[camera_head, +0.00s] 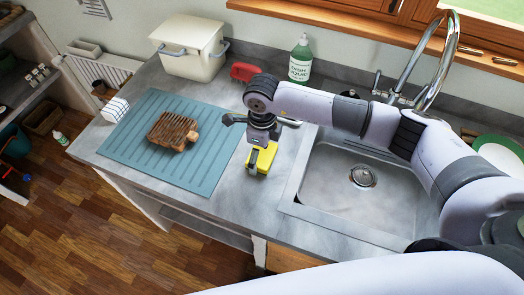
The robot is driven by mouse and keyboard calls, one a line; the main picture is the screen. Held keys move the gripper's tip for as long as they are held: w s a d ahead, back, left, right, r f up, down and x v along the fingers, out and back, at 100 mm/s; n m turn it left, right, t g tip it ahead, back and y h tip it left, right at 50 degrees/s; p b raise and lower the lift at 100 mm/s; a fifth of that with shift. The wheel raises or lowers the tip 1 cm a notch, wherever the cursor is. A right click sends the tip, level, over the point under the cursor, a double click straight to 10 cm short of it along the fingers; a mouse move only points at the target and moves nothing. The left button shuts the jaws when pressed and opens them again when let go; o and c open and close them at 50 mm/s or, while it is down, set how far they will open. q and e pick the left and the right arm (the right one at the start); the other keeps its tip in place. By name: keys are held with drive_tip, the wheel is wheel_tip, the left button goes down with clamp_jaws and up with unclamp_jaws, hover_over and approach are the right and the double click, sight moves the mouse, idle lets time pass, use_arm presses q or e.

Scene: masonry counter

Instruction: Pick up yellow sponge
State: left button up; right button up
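The yellow sponge (267,158) is on the grey counter between the blue-green mat and the sink. My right gripper (259,146) points down directly over the sponge. A grey finger part lies against or in front of the sponge's near left side, and the gripper covers part of the sponge's top. I cannot tell whether the fingers are closed on it, or whether the sponge touches the counter. My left gripper is not in view.
A brown brush-like block (172,131) lies on the blue-green mat (133,160), with a white-striped item (115,110) by its corner. A white bin (189,52), red object (244,71) and green bottle (300,62) stand behind. The sink (335,200) and tap (440,62) are right.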

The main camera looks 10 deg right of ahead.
sight(262, 153)
drive_tip(key=shift+f, duration=0.35)
drive_tip(key=shift+c, duration=0.2)
drive_tip(key=c, duration=0.7)
drive_tip(key=shift+r, duration=0.1)
wheel_tip(262, 153, up, 20)
drive_tip(key=b, duration=0.5)
